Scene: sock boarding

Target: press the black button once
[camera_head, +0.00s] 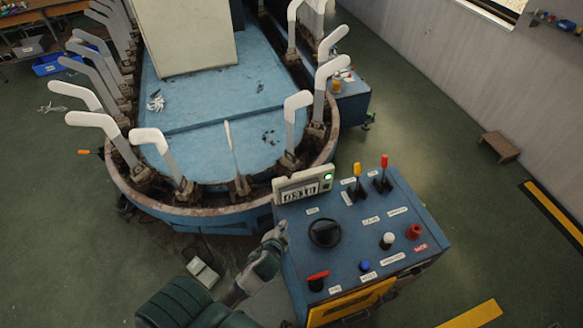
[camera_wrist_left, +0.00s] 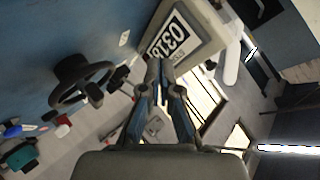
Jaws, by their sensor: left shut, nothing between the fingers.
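The blue control panel (camera_head: 345,215) stands at the lower right of the head view. It carries a black round wheel (camera_head: 325,233), which also shows in the left wrist view (camera_wrist_left: 80,80). I cannot single out a black button for certain; small dark knobs (camera_wrist_left: 95,94) show beside the wheel in the wrist view. My left gripper (camera_head: 281,230) is at the panel's left edge, left of the wheel and below the display. In the wrist view its fingertips (camera_wrist_left: 160,65) are together, with nothing between them. My right gripper is not in view.
The panel also has a blue button (camera_head: 365,266), a white knob (camera_head: 388,240), a red knob (camera_head: 414,231), a red switch (camera_head: 317,280), yellow and red levers (camera_head: 384,175) and a display box (camera_head: 303,187). An oval machine (camera_head: 200,200) with several pale sock forms stands behind.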

